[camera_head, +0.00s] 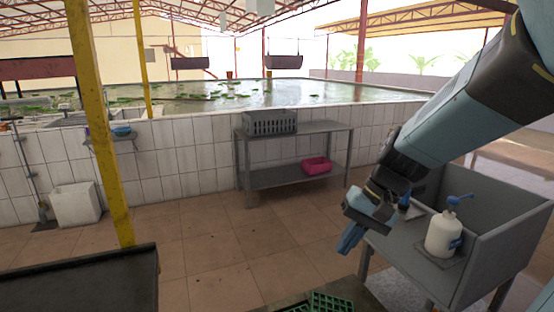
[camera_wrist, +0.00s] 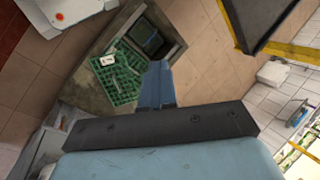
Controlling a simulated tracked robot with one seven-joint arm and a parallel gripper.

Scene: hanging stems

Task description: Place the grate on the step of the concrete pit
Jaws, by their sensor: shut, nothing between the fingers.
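A green lattice grate (camera_wrist: 118,86) lies at the concrete pit (camera_wrist: 90,92) in the wrist view, with a small white item (camera_wrist: 107,60) on it. Green lattice (camera_head: 332,302) also shows at the bottom edge of the head view, mostly cut off. I cannot tell whether it is one grate or more, or whether it rests on the step. A dark square opening (camera_wrist: 149,39) is beside it. My gripper (camera_head: 347,241) has blue fingers, shut and empty, pointing down above the floor. The fingers (camera_wrist: 157,80) overlap the pit's edge in the wrist view, apart from the grate.
A grey sink stand (camera_head: 415,255) with a white pump bottle (camera_head: 443,235) is right of my gripper. A metal table (camera_head: 290,130) holds a grey crate (camera_head: 269,122) and a pink basin (camera_head: 316,164). A yellow post (camera_head: 103,130) stands left. The tiled floor between is clear.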

